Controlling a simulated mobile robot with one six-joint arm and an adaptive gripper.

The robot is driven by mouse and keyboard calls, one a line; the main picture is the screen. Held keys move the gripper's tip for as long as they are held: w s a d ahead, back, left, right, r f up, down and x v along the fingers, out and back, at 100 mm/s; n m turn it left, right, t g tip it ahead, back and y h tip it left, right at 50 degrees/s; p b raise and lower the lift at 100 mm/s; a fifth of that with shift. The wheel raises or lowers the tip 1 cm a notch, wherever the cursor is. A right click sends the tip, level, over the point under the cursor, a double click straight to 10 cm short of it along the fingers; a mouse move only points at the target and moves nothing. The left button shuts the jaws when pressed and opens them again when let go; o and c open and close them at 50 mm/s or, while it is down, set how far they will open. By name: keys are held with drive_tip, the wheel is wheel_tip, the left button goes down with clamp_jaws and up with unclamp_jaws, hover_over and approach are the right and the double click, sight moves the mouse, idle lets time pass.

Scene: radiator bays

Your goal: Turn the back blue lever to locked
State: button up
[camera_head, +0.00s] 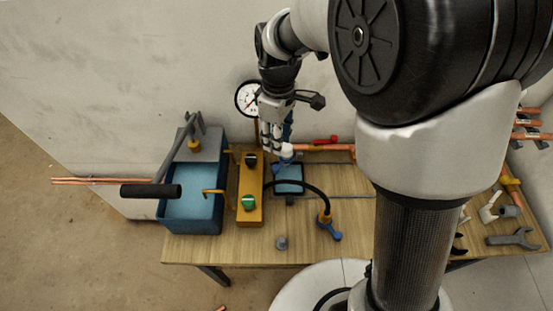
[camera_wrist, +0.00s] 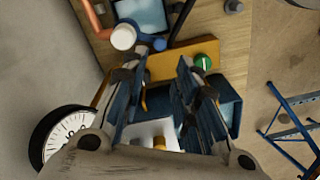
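A blue valve piece (camera_head: 285,161) with a white round end sits at the back of the bench, behind a small blue tray. In the wrist view the blue piece (camera_wrist: 151,41) lies just beyond my fingertips, beside the white cap (camera_wrist: 123,37). I cannot tell its lever's angle, as my gripper partly hides it. My gripper (camera_wrist: 163,72) points down over the back of the bench, fingers apart with nothing between them. It also shows in the head view (camera_head: 273,148), close to the blue piece; contact cannot be told.
A blue water tank (camera_head: 221,170) with a black-handled pump stands left. A yellow block (camera_head: 256,214) with green and black knobs is beside it. A gauge (camera_head: 247,98), red-handled pipe (camera_head: 325,141) and black hose (camera_head: 316,190) are near. The bench's front middle is mostly clear.

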sight(276, 167)
drive_tip(key=f+b, duration=0.1)
drive_tip(key=f, duration=0.5)
drive_tip(key=f+b, duration=0.2)
drive_tip(key=f, duration=0.4)
drive_tip(key=shift+s+a, duration=0.1)
drive_tip(key=shift+s, duration=0.1)
drive_tip(key=shift+c, duration=0.2)
clamp_jaws()
